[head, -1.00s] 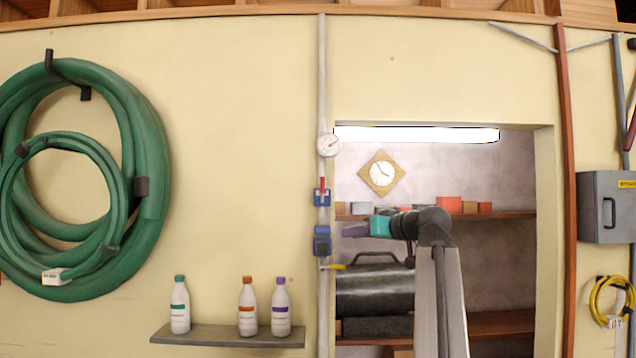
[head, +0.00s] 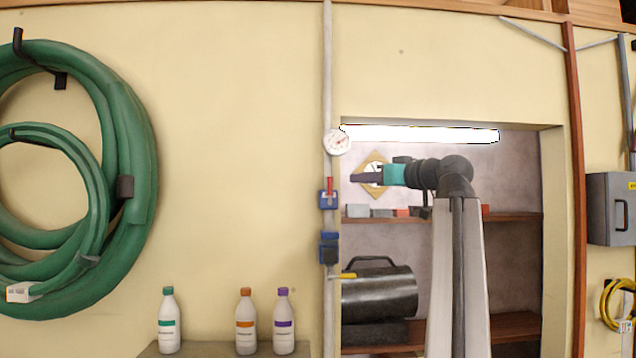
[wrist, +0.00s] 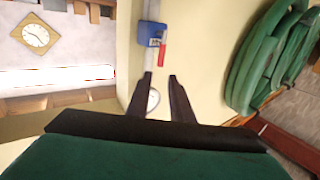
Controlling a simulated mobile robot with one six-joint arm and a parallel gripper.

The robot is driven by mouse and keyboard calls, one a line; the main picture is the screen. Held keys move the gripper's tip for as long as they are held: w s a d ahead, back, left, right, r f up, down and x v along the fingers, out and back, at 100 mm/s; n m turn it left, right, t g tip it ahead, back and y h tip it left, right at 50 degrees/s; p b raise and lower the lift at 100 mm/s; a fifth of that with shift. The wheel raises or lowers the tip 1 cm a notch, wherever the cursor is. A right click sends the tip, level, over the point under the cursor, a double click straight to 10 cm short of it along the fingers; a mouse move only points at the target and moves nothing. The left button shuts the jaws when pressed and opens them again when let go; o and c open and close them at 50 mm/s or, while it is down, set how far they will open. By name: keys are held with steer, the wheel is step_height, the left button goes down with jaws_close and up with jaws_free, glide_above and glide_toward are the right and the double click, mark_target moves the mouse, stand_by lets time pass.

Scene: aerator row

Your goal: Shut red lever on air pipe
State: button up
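The air pipe (head: 328,90) runs vertically down the wall beside the alcove. The red lever (head: 330,186) stands upright along the pipe on a blue valve body (head: 329,201). In the wrist view the red lever (wrist: 162,54) shows beside its blue valve, just beyond my fingertips. My gripper (head: 353,178) is right of the lever at about its height, with teal and dark parts. In the wrist view my gripper (wrist: 160,76) is open and empty, its two dark fingers apart. I see no contact with the lever.
A gauge (head: 337,142) sits above the lever. Below it are another blue fitting (head: 329,248) and a horizontal yellow lever (head: 344,275). Bottles (head: 246,325) stand on a low shelf at left. A green hose (head: 130,120) hangs at far left. The wall between is bare.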

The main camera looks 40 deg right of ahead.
mark_target(330, 180)
steer(key=shift+s+r, duration=0.1)
steer(key=shift+w+d+p, duration=0.25)
steer(key=shift+w+p, duration=0.8)
steer(key=shift+w, duration=1.3)
steer(key=shift+w+d+p, duration=0.3)
steer(key=shift+w+p, duration=0.7)
steer(key=shift+w, duration=1.35)
steer(key=shift+w+d+p, duration=0.25)
steer(key=shift+w+p, duration=0.8)
steer(key=shift+w, duration=1.3)
jaws_close()
